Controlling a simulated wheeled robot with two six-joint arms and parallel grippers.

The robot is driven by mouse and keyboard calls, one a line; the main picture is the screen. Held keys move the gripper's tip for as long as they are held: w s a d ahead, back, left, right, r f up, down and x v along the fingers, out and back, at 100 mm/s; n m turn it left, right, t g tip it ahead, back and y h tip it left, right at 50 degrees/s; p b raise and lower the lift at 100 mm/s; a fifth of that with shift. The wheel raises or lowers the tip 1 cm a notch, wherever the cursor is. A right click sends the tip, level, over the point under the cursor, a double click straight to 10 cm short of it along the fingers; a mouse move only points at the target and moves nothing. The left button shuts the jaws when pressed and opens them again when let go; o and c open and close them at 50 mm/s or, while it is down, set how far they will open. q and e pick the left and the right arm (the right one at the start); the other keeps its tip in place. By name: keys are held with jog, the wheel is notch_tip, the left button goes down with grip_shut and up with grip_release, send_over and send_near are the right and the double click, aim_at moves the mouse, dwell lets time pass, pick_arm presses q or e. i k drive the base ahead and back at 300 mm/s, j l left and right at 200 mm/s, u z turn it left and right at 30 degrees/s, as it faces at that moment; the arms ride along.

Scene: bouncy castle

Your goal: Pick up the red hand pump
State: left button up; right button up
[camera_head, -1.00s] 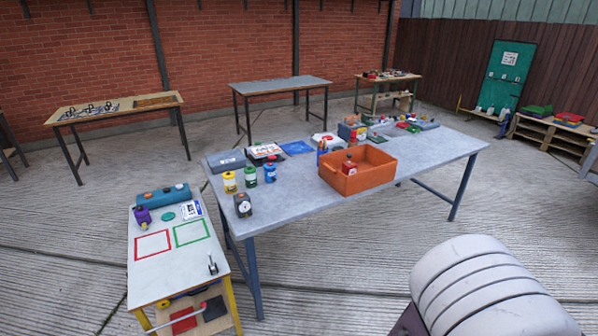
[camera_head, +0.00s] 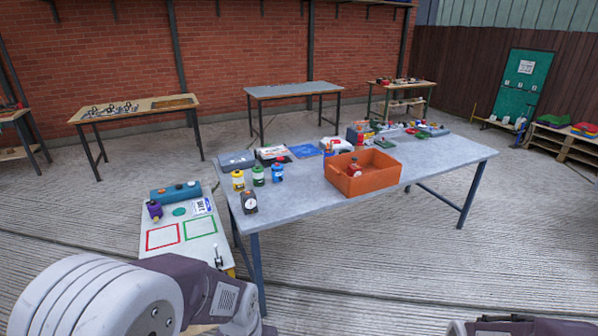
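A small red object with a dark top (camera_head: 354,168), which looks like the red hand pump, stands inside the orange crate (camera_head: 368,184). The crate sits on the long grey table. The crate's front wall hides the object's lower part. My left arm comes in at the lower left, in front of the small white table, but its gripper does not show. A dark piece of my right arm shows at the bottom right edge, and that gripper does not show either. Both arms are well short of the crate.
The long grey table (camera_head: 310,200) also bears yellow, green and blue bottles (camera_head: 258,176), a dark gauge-like box (camera_head: 249,202) and clutter at its far end. The small white table (camera_head: 200,249) with red and green outlines stands left. Ribbed floor (camera_head: 400,265) in front is clear.

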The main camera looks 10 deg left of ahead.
aim_at(353, 171)
jog(key=i+l+u, duration=0.25)
jog(key=i, duration=0.15)
jog(key=i+l+u, duration=0.25)
jog(key=i, duration=0.15)
jog(key=i+l+u, duration=0.5)
jog(key=i+l, duration=0.2)
jog(key=i+l+u, duration=0.25)
jog(key=l, duration=0.2)
jog(key=i+l+u, duration=0.25)
jog(key=l, duration=0.25)
jog(key=i+l+u, duration=0.25)
jog(key=l, duration=0.3)
